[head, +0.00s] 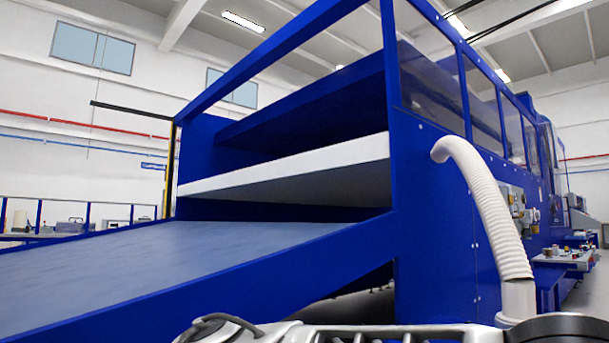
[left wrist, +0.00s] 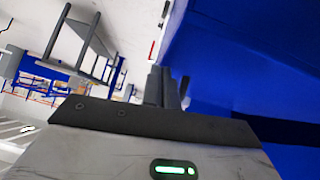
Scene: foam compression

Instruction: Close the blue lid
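A large blue machine (head: 440,235) fills the middle of the head view. Inside its frame, a blue panel (head: 310,105) that may be the lid slants up to the right, above a white-edged slab (head: 290,165). There is an open gap between the panel and the slab. In the left wrist view, my left gripper (left wrist: 166,88) shows as dark grey fingers beside a large blue surface (left wrist: 235,60). I cannot tell whether they touch it or how far apart the fingers are. My right gripper is not in view.
A grey-blue sloping bed (head: 150,265) with a blue side rail extends to the lower left. A white corrugated hose (head: 490,205) hangs at the machine's right side. Grey frames (left wrist: 85,45) stand to the left in the wrist view.

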